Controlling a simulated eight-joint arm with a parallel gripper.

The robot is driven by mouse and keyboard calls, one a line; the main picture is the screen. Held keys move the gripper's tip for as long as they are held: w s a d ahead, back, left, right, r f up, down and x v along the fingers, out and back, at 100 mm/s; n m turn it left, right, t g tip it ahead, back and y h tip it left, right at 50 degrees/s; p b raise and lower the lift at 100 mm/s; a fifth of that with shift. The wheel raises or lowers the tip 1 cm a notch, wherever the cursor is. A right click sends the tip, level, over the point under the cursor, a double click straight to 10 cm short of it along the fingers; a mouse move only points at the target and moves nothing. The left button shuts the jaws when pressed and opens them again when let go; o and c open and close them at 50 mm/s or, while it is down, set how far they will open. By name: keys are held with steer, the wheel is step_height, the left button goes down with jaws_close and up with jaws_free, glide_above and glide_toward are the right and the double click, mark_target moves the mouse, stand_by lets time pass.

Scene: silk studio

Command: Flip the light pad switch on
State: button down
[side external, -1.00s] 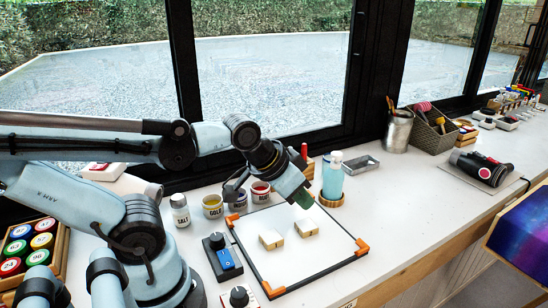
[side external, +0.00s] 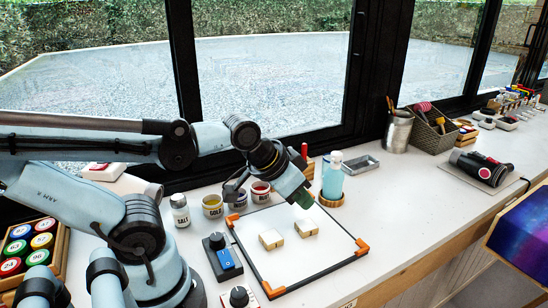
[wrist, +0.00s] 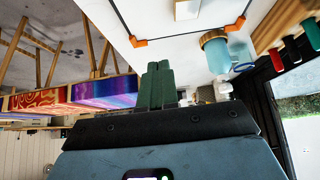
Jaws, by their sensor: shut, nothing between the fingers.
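The light pad (side external: 310,266) is a flat white panel with a dark rim and orange corners; two pale blocks (side external: 271,239) lie on it. A small dark box with a blue part and a black knob (side external: 222,257) stands by its left edge; it looks like a switch, but its setting cannot be made out. My gripper (side external: 303,199) hangs above the far part of the pad, apart from the box. Its green fingers are shut and empty, also in the wrist view (wrist: 158,84). The wrist view shows the pad (wrist: 195,30) at the top, not the box.
A second knob box (side external: 239,297) sits at the front. Paint jars (side external: 212,206) and a salt jar (side external: 180,210) stand behind the pad. A blue bottle (side external: 332,178) is close right of my gripper. The bench right of the pad (side external: 400,215) is clear.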

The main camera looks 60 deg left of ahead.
steer(key=g, duration=0.9)
glide_above(223, 251)
steer(key=w, duration=0.2)
steer(key=f, duration=0.5)
steer(key=shift+s+f, duration=0.2)
steer(key=shift+f, duration=0.1)
steer(key=shift+s+f+g, duration=0.1)
steer(key=shift+s+g, duration=0.05)
steer(key=shift+g, duration=0.15)
steer(key=shift+x, duration=1.85)
steer(key=shift+d+f, duration=0.1)
steer(key=shift+f, duration=0.25)
steer(key=shift+s+v, duration=0.25)
steer(key=shift+v, duration=0.9)
steer(key=shift+s+v, duration=0.2)
steer(key=shift+v, duration=0.9)
steer(key=shift+r, duration=0.1)
